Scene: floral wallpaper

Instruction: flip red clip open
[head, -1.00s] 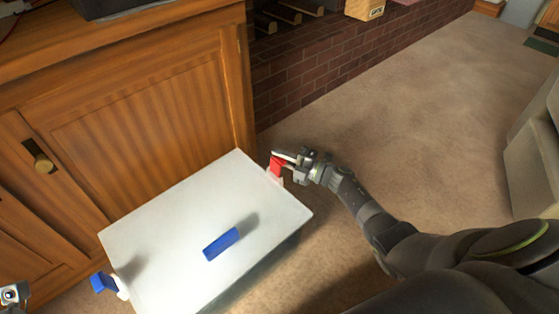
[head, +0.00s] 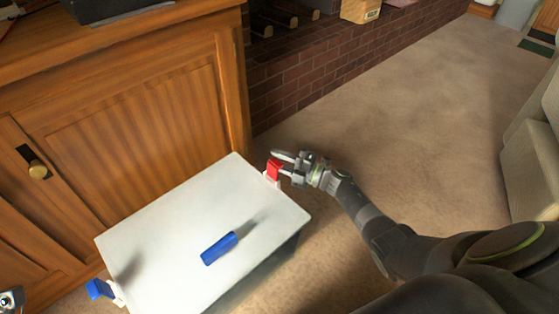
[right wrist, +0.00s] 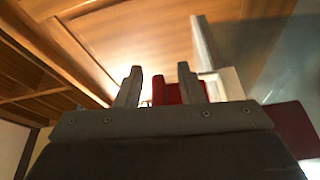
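The red clip (head: 274,170) sits on a white mount at the far right edge of a box with a pale lid (head: 170,245). It stands up above the lid edge. My right gripper (head: 283,164) is at the clip, its fingers apart on either side of it. In the right wrist view the red clip (right wrist: 178,92) shows between the two open fingers, closer to the right finger. Contact is not clear.
A blue clip (head: 98,289) is at the box's near left edge, and a blue block-like handle (head: 219,248) is on the lid. A wooden cabinet (head: 140,120) stands close behind the box. Open carpet (head: 400,130) lies to the right. A second dark red part (right wrist: 292,125) shows in the right wrist view.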

